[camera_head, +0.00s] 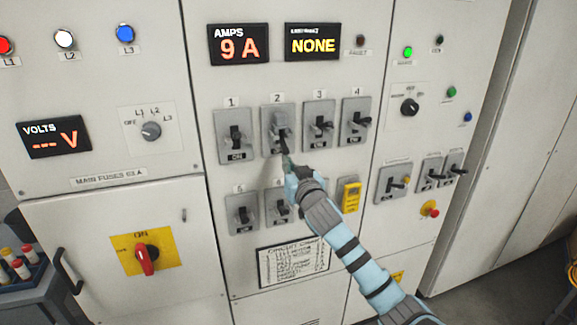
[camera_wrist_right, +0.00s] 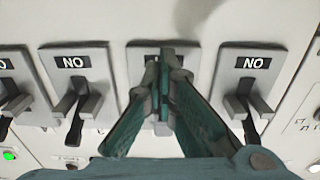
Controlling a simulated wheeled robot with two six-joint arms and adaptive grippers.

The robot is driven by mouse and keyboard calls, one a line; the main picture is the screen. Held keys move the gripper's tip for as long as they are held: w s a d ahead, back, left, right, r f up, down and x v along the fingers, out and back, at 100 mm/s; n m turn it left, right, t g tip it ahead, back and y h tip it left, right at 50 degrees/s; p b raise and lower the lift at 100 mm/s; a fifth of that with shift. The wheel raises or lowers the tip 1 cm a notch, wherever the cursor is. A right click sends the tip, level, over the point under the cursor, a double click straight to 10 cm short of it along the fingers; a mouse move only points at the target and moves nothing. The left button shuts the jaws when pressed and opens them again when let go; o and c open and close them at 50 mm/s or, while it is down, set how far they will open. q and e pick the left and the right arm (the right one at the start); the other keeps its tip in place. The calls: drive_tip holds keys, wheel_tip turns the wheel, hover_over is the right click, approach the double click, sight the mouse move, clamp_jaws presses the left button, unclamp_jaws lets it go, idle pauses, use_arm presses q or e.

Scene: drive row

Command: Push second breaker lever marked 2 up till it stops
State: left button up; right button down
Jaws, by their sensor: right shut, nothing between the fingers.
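Breaker 2 (camera_head: 266,128) is a grey plate with a dark lever (camera_head: 283,143), second in the upper row, under a "2" label. Its lever hangs lower than those beside it. My right gripper (camera_head: 288,160) is shut and empty, its tips at the lower part of breaker 2, close to the lever. I cannot tell whether they touch. In the right wrist view the shut fingers (camera_wrist_right: 164,75) cover most of the middle breaker (camera_wrist_right: 193,58), including its lever and label. My left gripper is not in view.
Breaker 1 (camera_head: 222,126), breaker 3 (camera_head: 309,112) and breaker 4 (camera_head: 347,108) flank it. A lower breaker row, partly behind my right arm, includes a yellow-tagged one (camera_head: 350,196). A red handle (camera_head: 147,259) is lower left. A tray (camera_head: 22,283) stands at far left.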

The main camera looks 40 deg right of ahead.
drive_tip(key=shift+r+p, duration=0.45)
idle(0.4)
wheel_tip(320, 180, down, 2)
drive_tip(key=shift+f+b, duration=0.1)
drive_tip(key=shift+b, duration=0.7)
drive_tip(key=p+v, duration=0.1)
drive_tip(key=v, duration=0.6)
